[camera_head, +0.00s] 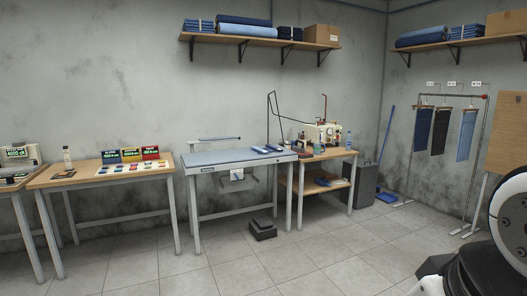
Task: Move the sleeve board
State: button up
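What looks like the sleeve board (220,139) is a thin, narrow, bluish-grey board. It is raised above the back left of the pale blue pressing table (222,160), against the grey wall. How it is held up is too small to tell. My gripper is not in view. White and black parts of my own arm show at the lower right edge, far from the table.
Folded blue cloth (267,149) lies on the pressing table's right part. A sewing machine (322,133) stands on the wooden bench to the right. A table with coloured boxes (130,155) stands left. A dark pedal box (263,229) sits on the floor. Open tiled floor lies in front.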

aim_at(214, 140)
jog(key=i+l+z, duration=0.25)
jog(key=i, duration=0.2)
jog(key=i+z, duration=0.4)
jog(key=i, duration=2.95)
jog(key=i+l+u, duration=0.1)
jog(key=i, duration=0.9)
jog(key=i+l+u, duration=0.1)
jog(key=i+u, duration=0.35)
jog(key=i+l+u, duration=0.25)
jog(key=i+u, duration=0.2)
jog(key=i+l+u, duration=0.3)
jog(key=u, duration=0.15)
jog(key=i+l+u, duration=0.25)
jog(key=l+u, duration=0.2)
jog(key=l, duration=0.15)
jog(key=i+l+u, duration=0.2)
jog(key=l+u, duration=0.25)
jog(key=l, duration=0.15)
jog(key=i+j, duration=0.45)
jog(key=i+j+u, duration=0.1)
jog(key=i+j, duration=0.35)
jog(key=i, duration=0.1)
